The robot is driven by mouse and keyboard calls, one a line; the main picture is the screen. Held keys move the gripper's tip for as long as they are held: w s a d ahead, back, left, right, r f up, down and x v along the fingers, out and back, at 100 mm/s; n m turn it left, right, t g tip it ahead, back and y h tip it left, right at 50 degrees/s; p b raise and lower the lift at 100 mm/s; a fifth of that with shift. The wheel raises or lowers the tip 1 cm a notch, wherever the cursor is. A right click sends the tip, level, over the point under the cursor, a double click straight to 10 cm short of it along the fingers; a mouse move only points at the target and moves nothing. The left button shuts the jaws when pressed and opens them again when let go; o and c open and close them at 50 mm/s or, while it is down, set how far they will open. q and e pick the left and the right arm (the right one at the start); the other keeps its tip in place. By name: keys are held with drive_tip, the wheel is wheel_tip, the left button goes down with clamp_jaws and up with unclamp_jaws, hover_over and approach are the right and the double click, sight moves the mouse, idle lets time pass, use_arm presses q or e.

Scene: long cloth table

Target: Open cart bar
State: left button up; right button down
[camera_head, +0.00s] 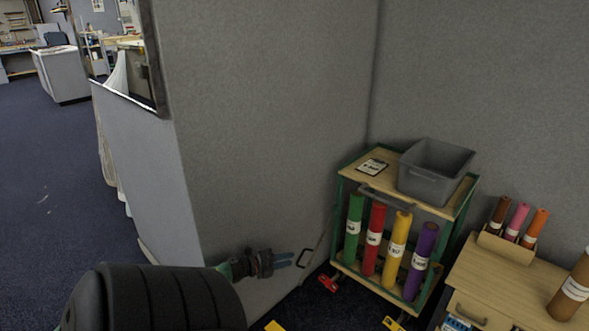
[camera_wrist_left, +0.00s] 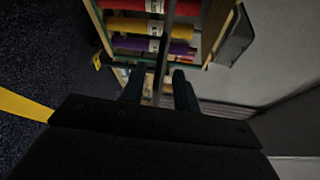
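The cart (camera_head: 450,212) has a green frame and wooden shelves and stands in the corner. In the left wrist view the bar (camera_wrist_left: 165,50) runs lengthwise between the two spread fingers of my left gripper (camera_wrist_left: 160,82). The fingers look apart, with gaps beside the bar; contact is not clear. My right gripper is not in view.
Green, red, yellow and purple rolls (camera_head: 374,240) stand in the cart. A grey bin (camera_head: 434,170) and a clipboard (camera_head: 372,167) are on top. A grey partition (camera_head: 255,120) stands close behind my left gripper. A wooden cabinet (camera_head: 510,290) is at the right. Floor is open at far left.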

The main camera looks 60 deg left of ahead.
use_arm(q)
drive_tip(key=shift+v, duration=0.8)
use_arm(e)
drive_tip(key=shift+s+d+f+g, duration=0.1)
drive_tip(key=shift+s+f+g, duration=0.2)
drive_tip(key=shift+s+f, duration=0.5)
